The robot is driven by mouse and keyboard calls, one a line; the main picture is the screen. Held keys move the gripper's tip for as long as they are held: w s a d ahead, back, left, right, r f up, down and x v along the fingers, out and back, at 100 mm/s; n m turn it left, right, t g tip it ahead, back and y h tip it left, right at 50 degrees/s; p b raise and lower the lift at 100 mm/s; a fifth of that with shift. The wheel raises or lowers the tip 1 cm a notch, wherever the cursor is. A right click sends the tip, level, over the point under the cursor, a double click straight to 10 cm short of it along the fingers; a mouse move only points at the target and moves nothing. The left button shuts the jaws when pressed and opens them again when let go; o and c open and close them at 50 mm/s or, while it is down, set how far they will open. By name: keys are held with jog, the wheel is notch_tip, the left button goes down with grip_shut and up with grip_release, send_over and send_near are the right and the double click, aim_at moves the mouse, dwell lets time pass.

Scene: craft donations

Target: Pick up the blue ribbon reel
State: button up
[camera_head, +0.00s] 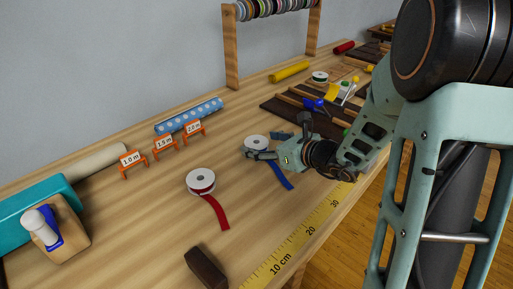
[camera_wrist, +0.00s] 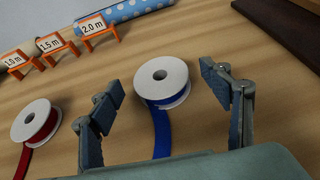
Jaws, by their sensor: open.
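The blue ribbon reel (camera_wrist: 162,80) is a white spool with blue ribbon, lying flat on the wooden table. A blue tail of ribbon runs from it toward my gripper in the wrist view. In the head view the reel (camera_head: 256,142) is partly hidden by my gripper (camera_head: 257,149), and its blue tail runs toward the front edge. My gripper (camera_wrist: 168,92) is open, with one finger to the left and one to the right of the reel in the wrist view.
A red ribbon reel (camera_head: 201,182) lies to the left. Orange length signs (camera_head: 163,147) and a blue dotted roll (camera_head: 189,116) stand behind. A dark block (camera_head: 206,267) and a yellow ruler strip (camera_head: 299,238) are at the front. A dark tray (camera_head: 283,112) lies behind right.

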jog(key=shift+x, duration=0.75)
jog(key=c, duration=1)
jog(key=shift+c, duration=0.2)
jog(key=shift+r, duration=0.2)
